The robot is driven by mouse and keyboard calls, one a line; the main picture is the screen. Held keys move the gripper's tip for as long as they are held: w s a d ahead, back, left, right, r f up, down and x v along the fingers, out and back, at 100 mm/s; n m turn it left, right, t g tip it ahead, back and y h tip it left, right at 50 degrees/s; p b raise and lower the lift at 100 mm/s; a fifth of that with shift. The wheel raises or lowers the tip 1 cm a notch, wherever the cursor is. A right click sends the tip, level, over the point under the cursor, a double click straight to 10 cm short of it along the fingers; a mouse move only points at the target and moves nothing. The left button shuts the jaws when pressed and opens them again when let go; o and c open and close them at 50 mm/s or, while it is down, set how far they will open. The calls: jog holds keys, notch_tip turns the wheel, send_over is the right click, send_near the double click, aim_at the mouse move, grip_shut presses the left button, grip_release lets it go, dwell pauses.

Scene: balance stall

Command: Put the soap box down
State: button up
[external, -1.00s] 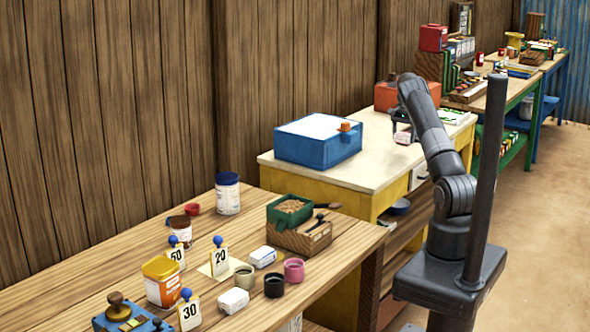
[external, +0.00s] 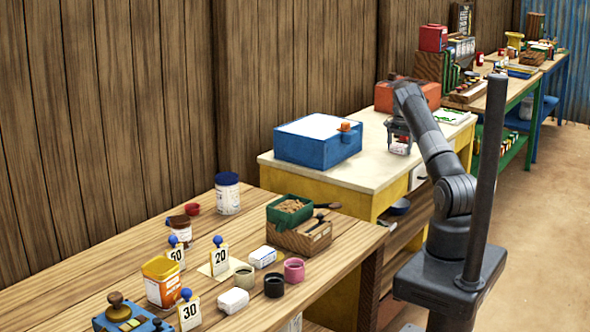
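The soap box (external: 400,148) is a small pale box with a pinkish tint. It is at the right part of the cream top of the yellow counter (external: 372,172). My gripper (external: 400,139) points down directly above it, with its fingers close to the box's upper part. The box looks to be at or just over the counter top; contact is too small to make out. Whether the fingers still press on the box cannot be told at this size.
A blue box with a white top (external: 315,148) stands left on the counter. An orange-red box (external: 408,96) stands behind my gripper, and a green-patterned sheet (external: 450,117) lies to the right. The counter's middle is clear. The near wooden table (external: 120,262) holds jars, cups and number cards.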

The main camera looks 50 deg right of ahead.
jog(key=shift+o, duration=1.3)
jog(key=shift+r, duration=0.1)
